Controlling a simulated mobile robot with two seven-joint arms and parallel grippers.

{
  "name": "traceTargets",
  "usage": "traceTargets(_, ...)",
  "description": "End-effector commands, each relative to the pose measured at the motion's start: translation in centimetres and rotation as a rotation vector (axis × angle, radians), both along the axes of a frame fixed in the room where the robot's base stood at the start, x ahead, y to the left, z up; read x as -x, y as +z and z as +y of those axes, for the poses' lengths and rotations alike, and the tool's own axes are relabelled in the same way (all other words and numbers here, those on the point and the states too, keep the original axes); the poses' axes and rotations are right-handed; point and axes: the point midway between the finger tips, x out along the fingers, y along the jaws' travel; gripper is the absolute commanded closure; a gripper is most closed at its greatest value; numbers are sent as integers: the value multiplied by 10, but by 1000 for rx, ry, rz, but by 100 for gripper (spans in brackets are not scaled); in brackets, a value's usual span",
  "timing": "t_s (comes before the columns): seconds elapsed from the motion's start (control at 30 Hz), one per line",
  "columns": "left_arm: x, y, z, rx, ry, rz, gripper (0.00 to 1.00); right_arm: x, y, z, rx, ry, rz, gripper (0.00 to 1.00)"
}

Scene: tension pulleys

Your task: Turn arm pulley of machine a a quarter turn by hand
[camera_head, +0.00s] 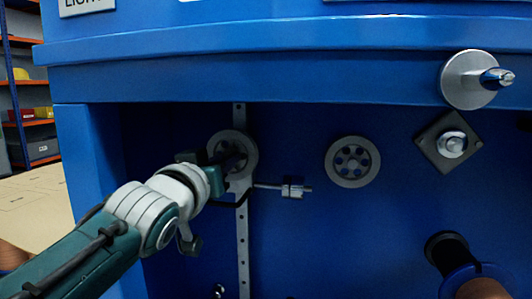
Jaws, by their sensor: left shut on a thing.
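The blue machine (290,75) fills most of the head view. A grey spoked pulley (246,142) sits at the vertical slotted rail (243,250) in its recess, beside a short metal rod with a block (292,190). My left gripper (222,168) reaches in from the left and is shut on this pulley at its left and lower part. The gripper hides part of the pulley and the exact finger contact. A second grey pulley (352,162) with several holes sits to the right, apart from the gripper. My right gripper is not in view.
A metal disc with a spindle (468,79) sticks out at upper right, above a square plate with a knob (450,145). A dark spool with copper-coloured winding (481,288) is at lower right. Shelves with boxes (38,146) stand at far left.

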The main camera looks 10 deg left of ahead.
Motion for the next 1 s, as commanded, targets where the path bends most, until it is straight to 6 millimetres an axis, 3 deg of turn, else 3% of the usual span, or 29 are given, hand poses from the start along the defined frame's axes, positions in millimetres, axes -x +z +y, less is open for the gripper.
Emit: traceTargets(1.0,0,0,-1,-930,-1,-32,100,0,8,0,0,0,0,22)
